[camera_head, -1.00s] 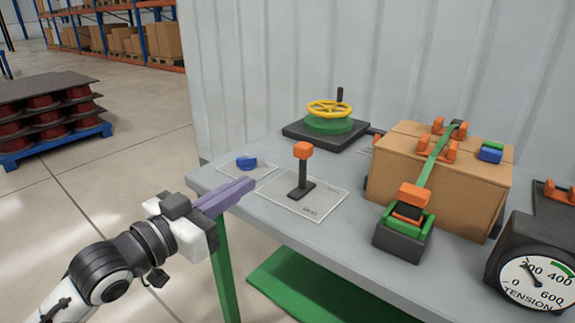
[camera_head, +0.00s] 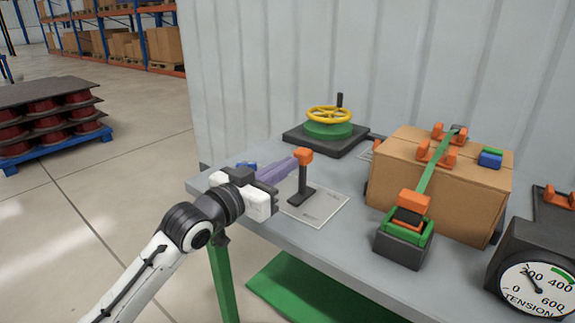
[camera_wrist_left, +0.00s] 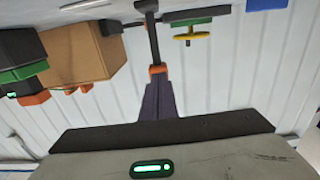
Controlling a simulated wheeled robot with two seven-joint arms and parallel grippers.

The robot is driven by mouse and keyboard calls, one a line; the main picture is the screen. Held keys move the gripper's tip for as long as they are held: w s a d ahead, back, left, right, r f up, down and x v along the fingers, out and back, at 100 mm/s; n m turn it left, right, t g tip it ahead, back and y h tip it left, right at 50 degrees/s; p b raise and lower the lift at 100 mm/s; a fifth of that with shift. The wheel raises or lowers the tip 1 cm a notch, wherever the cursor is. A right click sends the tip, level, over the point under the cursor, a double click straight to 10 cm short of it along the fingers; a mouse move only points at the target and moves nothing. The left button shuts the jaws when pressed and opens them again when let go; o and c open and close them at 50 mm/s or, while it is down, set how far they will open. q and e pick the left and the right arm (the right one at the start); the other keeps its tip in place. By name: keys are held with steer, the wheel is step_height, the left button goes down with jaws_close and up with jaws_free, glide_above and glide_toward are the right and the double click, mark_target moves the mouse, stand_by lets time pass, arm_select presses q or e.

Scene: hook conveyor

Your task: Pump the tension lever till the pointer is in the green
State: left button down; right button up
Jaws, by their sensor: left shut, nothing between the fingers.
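The tension lever (camera_head: 303,177) is a dark post with an orange knob, standing about upright on a pale plate on the bench. My left gripper (camera_head: 290,167) is shut and empty, its purple fingertips at the left side of the knob. In the left wrist view the fingertips (camera_wrist_left: 157,82) meet or nearly meet the orange knob (camera_wrist_left: 157,69); contact is unclear. The tension gauge (camera_head: 533,285) is at the lower right; its dark pointer is near 200, outside the green band near 400. My right gripper is not in view.
A green base with a yellow handwheel (camera_head: 328,113) stands behind the lever. A strapped cardboard box (camera_head: 468,195) and an orange-handled ratchet (camera_head: 405,243) are to the right. A small blue object (camera_head: 246,165) lies partly hidden behind my left gripper.

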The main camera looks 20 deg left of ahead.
arm_select(q)
steer(key=shift+w+d, duration=0.15)
steer(key=shift+w, duration=0.25)
